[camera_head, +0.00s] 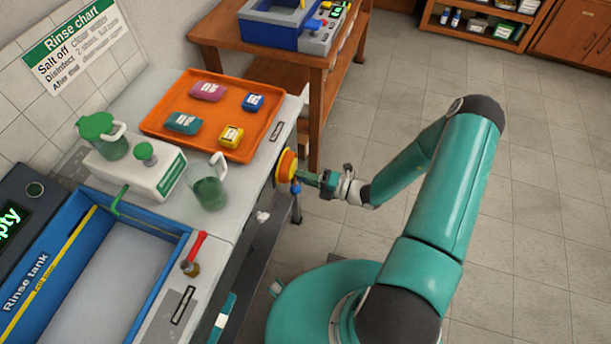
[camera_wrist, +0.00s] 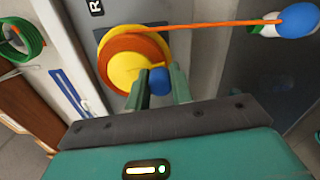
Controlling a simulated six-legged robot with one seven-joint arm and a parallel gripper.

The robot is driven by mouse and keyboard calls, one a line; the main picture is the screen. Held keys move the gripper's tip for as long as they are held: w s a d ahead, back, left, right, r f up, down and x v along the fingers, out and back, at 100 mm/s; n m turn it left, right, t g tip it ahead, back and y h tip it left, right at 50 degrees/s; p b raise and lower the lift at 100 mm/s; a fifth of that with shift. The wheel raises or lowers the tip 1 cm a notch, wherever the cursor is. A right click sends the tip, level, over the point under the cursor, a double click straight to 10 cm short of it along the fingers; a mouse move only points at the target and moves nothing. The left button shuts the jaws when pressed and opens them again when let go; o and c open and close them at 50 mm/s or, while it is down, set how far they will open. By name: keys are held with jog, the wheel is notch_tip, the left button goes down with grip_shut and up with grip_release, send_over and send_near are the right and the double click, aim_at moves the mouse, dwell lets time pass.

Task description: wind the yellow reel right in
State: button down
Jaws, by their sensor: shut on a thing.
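The yellow reel (camera_head: 287,166) is mounted on the front face of the bench, below its right edge. In the wrist view the reel (camera_wrist: 117,70) shows a yellow disc with an orange cord (camera_wrist: 215,31) around it. The cord runs right to a blue and white end piece (camera_wrist: 290,22). A blue crank knob (camera_wrist: 159,81) sits at the reel's lower right. My gripper (camera_wrist: 158,86) is shut on the blue knob, one finger on each side. In the head view my gripper (camera_head: 305,178) reaches the reel from the right. The knob's far side is hidden.
An orange tray (camera_head: 150,128) with several small packets lies on the bench above the reel. A clear jug (camera_head: 207,188) and a red-handled valve (camera_head: 194,255) stand nearby. A wooden table (camera_head: 345,50) stands behind. The tiled floor at right is clear.

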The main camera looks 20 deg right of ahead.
dwell(0.4)
jog(key=c, duration=1.2)
grip_release()
jog(key=shift+c, duration=0.2)
jog(key=v, duration=1.4)
